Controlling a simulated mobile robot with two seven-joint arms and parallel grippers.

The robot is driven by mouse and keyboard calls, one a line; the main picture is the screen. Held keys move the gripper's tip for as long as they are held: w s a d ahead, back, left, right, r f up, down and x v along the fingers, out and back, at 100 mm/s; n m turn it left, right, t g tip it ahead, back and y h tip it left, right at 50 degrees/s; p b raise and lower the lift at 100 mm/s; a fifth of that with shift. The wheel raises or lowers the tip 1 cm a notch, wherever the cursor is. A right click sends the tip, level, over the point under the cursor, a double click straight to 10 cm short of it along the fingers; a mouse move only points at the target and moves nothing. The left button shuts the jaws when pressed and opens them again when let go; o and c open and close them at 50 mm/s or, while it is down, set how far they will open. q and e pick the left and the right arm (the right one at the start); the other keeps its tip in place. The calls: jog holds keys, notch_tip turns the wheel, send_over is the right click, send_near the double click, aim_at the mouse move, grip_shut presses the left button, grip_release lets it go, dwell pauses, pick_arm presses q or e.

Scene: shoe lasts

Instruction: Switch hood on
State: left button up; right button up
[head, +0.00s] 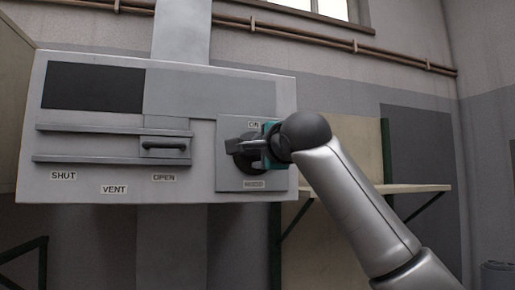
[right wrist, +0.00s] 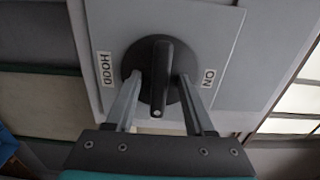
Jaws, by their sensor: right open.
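The hood switch is a black rotary knob (right wrist: 160,58) on a grey plate (head: 228,178) at the right of the wall panel. Its plate has an ON label (right wrist: 208,78) on one side and a HOOD label (right wrist: 106,70) on the other. In the right wrist view the knob's bar points down the picture, with a pale dot at its lower end, aimed at neither label. My right gripper (right wrist: 160,82) is open, one finger on each side of the bar. In the head view, this gripper (head: 255,150) partly hides the knob. My left gripper is out of view.
The panel (head: 100,190) also carries a slider handle (head: 164,145) on rails, above the labels SHUT, VENT and OPEN. A shelf (head: 415,188) juts from the wall behind my right arm. A pipe runs along the wall above.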

grip_shut()
dwell(0.5)
